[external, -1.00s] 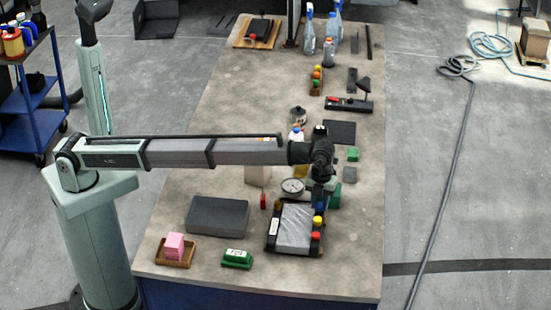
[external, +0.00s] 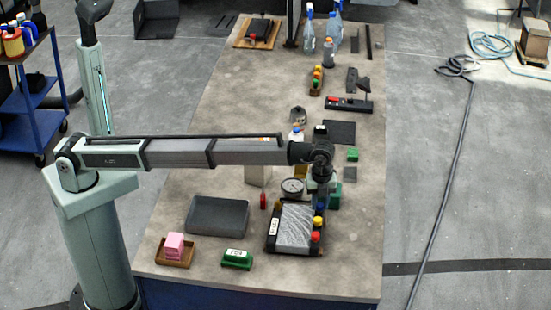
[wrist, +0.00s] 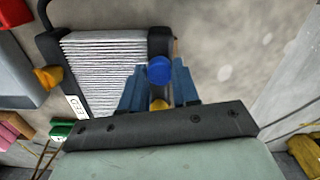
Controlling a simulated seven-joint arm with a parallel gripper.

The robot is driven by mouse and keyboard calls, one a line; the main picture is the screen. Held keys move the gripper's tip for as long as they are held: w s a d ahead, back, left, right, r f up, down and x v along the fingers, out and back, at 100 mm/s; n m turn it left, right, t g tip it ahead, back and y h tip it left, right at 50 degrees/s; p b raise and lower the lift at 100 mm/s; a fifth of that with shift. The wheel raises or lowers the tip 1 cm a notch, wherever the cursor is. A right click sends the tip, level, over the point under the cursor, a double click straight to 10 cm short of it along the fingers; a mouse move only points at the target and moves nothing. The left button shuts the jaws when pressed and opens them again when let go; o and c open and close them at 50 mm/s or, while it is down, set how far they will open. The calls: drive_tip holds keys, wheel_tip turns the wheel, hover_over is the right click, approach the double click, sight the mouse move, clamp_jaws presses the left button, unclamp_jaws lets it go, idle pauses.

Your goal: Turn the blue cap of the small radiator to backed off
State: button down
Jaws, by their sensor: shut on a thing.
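The small radiator (external: 294,226) has a pale ribbed core in a black frame and lies on the near part of the bench; its ribs also show in the wrist view (wrist: 103,70). Its blue cap (wrist: 160,70) sits at the frame's edge, also visible just under my gripper in the external view (external: 320,207). My gripper (wrist: 159,80) points down over that edge, its two blue fingers closed on either side of the blue cap. I cannot read the cap's turn position. A yellow cap (external: 318,221) and a red cap (external: 316,236) stand along the same side.
A round gauge (external: 292,186) stands close behind the radiator. A dark grey tray (external: 217,216), a green block (external: 237,259) and a pink block on a wooden tray (external: 174,246) lie to the left. Bare bench lies right of the caps.

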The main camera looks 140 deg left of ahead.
sight(320, 204)
drive_tip(key=n, duration=0.4)
drive_tip(key=shift+n, duration=0.4)
drive_tip(key=n, duration=0.4)
drive_tip(key=shift+n, duration=0.3)
drive_tip(key=n, duration=0.4)
drive_tip(key=shift+n, duration=2.3)
drive_tip(key=c, duration=0.8)
unclamp_jaws()
drive_tip(key=shift+r, duration=0.1)
wheel_tip(320, 204, up, 14)
drive_tip(key=shift+f, duration=0.15)
